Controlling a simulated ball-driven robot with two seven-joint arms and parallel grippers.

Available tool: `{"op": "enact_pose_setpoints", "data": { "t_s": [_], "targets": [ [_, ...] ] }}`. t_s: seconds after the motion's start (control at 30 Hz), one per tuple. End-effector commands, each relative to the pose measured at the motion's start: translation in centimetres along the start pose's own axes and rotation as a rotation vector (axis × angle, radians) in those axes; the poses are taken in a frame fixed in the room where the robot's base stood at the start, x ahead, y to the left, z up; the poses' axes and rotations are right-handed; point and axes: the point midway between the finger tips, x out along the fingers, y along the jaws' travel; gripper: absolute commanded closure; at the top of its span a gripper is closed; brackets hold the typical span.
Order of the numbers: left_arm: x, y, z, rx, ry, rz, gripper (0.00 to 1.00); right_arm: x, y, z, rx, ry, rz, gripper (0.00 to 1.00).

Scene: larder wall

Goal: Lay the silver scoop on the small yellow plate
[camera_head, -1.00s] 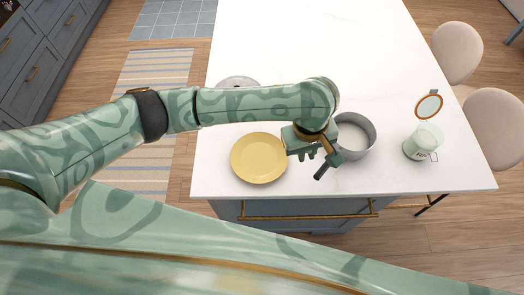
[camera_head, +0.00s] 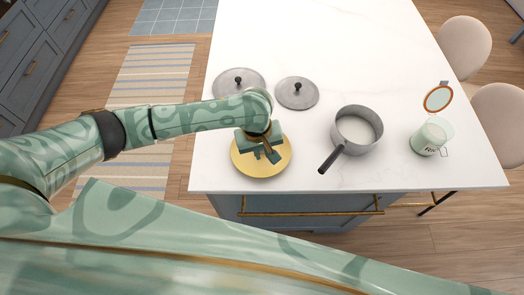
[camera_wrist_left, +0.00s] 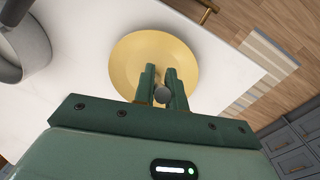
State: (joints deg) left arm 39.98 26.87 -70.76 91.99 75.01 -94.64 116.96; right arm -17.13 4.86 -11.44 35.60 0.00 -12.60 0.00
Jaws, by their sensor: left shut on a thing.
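The small yellow plate (camera_head: 240,167) lies on the white counter near its front edge, left of the saucepan. It also fills the middle of the left wrist view (camera_wrist_left: 128,62). My left gripper (camera_head: 268,152) is above the plate and hides part of it. In the left wrist view my left gripper (camera_wrist_left: 162,88) is shut on a small grey rounded piece, the silver scoop (camera_wrist_left: 162,95), over the plate's lower part. Most of the scoop is hidden by the fingers; I cannot tell whether it touches the plate. My right gripper is not in view.
A grey saucepan (camera_head: 349,113) with pale contents stands right of the plate, its dark handle pointing front-left. Two grey lids (camera_head: 292,98) lie behind. A glass jar (camera_head: 430,138) with its lid open stands at the right. The counter behind is clear.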

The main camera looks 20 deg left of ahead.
Motion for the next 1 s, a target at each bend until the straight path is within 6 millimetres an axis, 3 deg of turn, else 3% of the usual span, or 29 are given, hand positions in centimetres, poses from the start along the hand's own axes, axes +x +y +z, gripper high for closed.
{"op": "enact_pose_setpoints", "data": {
  "t_s": [0.27,0.3,0.37,0.67,0.77,1.0],
  "targets": [
    [0.1,0.0,0.0,0.0,0.0,0.0,1.0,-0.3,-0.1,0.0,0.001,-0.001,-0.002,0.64],
    [0.1,0.0,0.0,0.001,0.0,0.0,0.79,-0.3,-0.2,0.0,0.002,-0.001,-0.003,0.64],
    [0.1,0.0,0.0,0.001,0.0,0.0,0.65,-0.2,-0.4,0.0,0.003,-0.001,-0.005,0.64],
    [0.0,0.0,0.0,0.0,0.001,0.001,0.65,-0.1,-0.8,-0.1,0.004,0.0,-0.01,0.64],
    [-1.2,0.1,-0.1,0.0,0.002,0.0,0.65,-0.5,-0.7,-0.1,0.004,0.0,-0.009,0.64],
    [-6.8,0.1,0.0,0.002,0.002,0.002,0.65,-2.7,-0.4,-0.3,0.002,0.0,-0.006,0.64]
  ]
}}
